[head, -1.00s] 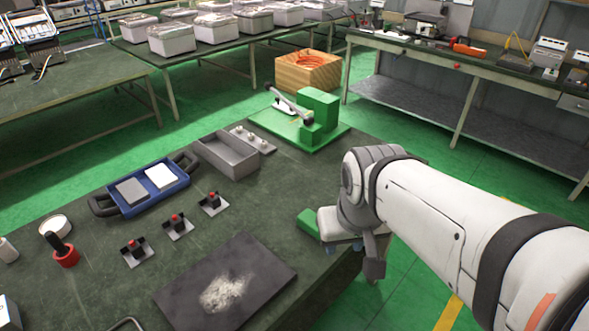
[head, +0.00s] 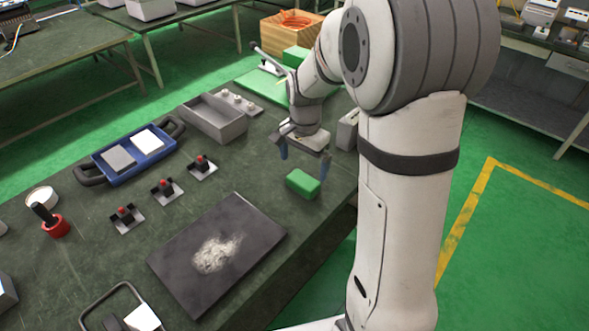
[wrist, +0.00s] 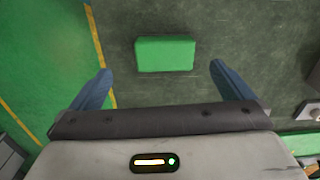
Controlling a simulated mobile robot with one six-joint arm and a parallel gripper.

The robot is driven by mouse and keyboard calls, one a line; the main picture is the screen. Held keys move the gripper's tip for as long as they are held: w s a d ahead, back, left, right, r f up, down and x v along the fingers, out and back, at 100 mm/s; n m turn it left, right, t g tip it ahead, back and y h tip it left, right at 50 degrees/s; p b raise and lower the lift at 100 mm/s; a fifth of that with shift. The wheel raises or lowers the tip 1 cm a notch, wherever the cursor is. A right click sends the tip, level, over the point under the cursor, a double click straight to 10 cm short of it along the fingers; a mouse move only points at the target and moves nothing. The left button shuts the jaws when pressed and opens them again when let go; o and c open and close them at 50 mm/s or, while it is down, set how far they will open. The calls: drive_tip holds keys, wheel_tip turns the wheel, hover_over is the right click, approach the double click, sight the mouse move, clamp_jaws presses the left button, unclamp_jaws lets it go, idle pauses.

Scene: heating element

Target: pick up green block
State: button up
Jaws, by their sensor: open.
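The green block (head: 303,184) lies flat on the dark table near its right edge. It also shows in the wrist view (wrist: 165,54), beyond the fingertips and roughly midway between them. My gripper (head: 305,162) hangs over the table just above and behind the block in the head view. Its two blue fingers are spread wide with nothing between them, as the wrist view shows (wrist: 161,78).
A dark plate with white powder (head: 218,255) lies front left of the block. Switches with red knobs (head: 165,187), a blue tray (head: 128,157) and a grey open box (head: 214,120) stand further left.

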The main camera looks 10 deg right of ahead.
sight(304, 180)
drive_tip(key=shift+w+f+m, duration=0.4)
drive_tip(key=shift+w+f, duration=0.15)
drive_tip(key=shift+f, duration=0.3)
drive_tip(key=f, duration=0.5)
drive_tip(key=f+p, duration=0.1)
drive_tip(key=f, duration=0.1)
drive_tip(key=shift+w+d+f, duration=0.1)
drive_tip(key=shift+d+f, duration=0.1)
drive_tip(key=shift+d, duration=0.05)
drive_tip(key=shift+c, duration=0.6)
